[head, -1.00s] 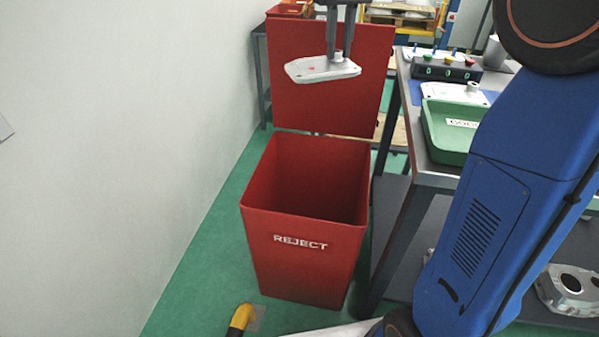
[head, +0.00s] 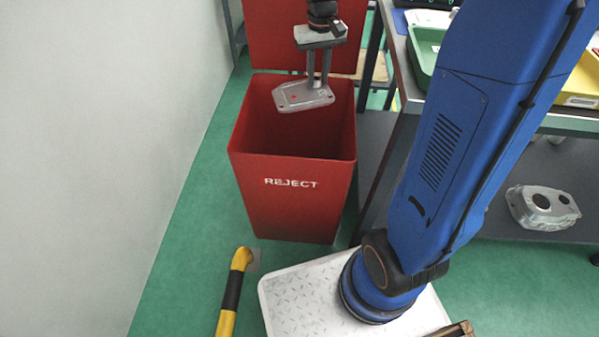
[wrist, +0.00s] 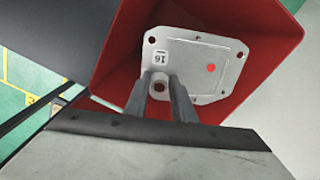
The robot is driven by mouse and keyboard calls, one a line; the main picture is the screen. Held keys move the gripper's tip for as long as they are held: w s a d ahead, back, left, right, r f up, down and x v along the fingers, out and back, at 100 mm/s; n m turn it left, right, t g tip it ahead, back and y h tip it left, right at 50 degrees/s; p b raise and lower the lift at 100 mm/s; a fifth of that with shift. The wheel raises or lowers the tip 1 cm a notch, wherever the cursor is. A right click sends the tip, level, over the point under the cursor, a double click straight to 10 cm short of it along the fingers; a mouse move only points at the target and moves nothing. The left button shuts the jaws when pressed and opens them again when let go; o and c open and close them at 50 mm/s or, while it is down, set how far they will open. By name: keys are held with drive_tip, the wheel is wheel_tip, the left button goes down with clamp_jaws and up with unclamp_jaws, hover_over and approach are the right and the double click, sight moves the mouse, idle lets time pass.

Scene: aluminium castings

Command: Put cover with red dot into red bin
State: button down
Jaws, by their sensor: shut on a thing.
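The cover with a red dot (head: 302,97) is a flat, light grey metal plate. It hangs from my gripper (head: 318,82) over the mouth of the red bin (head: 292,192), which is marked REJECT and has its lid raised. In the wrist view the cover (wrist: 205,62) shows its red dot, corner holes and the number 16. My gripper (wrist: 165,88) is shut on the small boss at the cover's edge. The red bin's inner wall (wrist: 262,28) lies around and below the cover. The bin's floor is partly hidden by the cover.
A grey workbench (head: 410,95) with a green tray (head: 425,50) and a yellow bin (head: 582,85) stands right of the red bin. A casting (head: 543,207) lies on its lower shelf. A yellow and black rail (head: 232,290) stands in front. A white wall (head: 100,130) is on the left.

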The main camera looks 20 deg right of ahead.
sight(317, 86)
drive_tip(key=shift+f, duration=2.55)
drive_tip(key=c, duration=1.4)
unclamp_jaws()
drive_tip(key=shift+r, duration=0.1)
wheel_tip(317, 86, up, 17)
drive_tip(key=shift+r, duration=0.15)
drive_tip(key=shift+s, duration=0.1)
